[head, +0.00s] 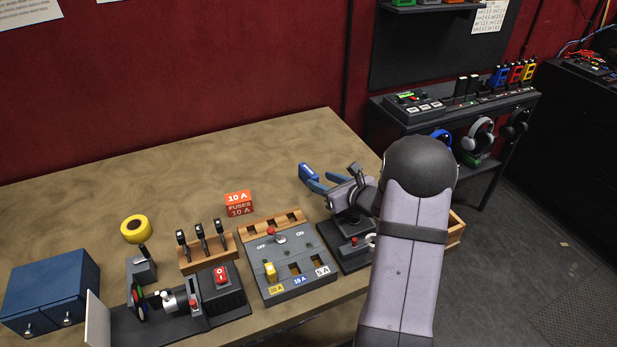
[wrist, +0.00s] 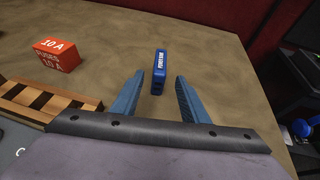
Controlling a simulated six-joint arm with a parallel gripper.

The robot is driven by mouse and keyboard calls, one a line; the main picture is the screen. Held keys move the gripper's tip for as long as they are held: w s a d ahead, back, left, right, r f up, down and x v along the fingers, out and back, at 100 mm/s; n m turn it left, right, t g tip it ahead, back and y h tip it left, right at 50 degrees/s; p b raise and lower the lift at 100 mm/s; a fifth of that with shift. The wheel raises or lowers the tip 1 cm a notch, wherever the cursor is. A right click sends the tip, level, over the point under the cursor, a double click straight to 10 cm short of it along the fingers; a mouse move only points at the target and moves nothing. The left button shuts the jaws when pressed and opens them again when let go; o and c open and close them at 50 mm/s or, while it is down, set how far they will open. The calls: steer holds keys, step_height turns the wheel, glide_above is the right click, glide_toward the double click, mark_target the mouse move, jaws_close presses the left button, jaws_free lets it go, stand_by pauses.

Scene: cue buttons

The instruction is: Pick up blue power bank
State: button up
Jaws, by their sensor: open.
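The blue power bank (wrist: 159,72) stands on the tan table, a small blue block with white lettering on its side. In the head view the power bank (head: 309,173) is just beyond my fingertips. My gripper (head: 313,182) is open and empty, with two blue fingers. In the wrist view my gripper (wrist: 159,77) has a finger on each side of the line to the power bank, which lies between and slightly ahead of the tips. I cannot tell whether either finger touches it.
An orange-red 10 A fuse box (head: 239,204) and a wooden slotted rack (head: 272,226) are left of my gripper. A grey fuse panel (head: 287,262) stands in front. A dark shelf (head: 455,110) with devices is at the right. The table behind the power bank is clear.

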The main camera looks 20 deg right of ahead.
mark_target(316, 179)
steer(key=shift+f, duration=0.25)
steer(key=shift+p+x, duration=0.35)
steer(key=shift+x, duration=0.75)
steer(key=shift+w+a+r+p, duration=0.1)
steer(key=shift+w+a+p, duration=0.1)
steer(key=shift+w+p, duration=0.25)
steer(key=shift+p+x, duration=0.85)
steer(key=shift+x, duration=1.35)
steer(key=shift+r, duration=0.1)
jaws_close()
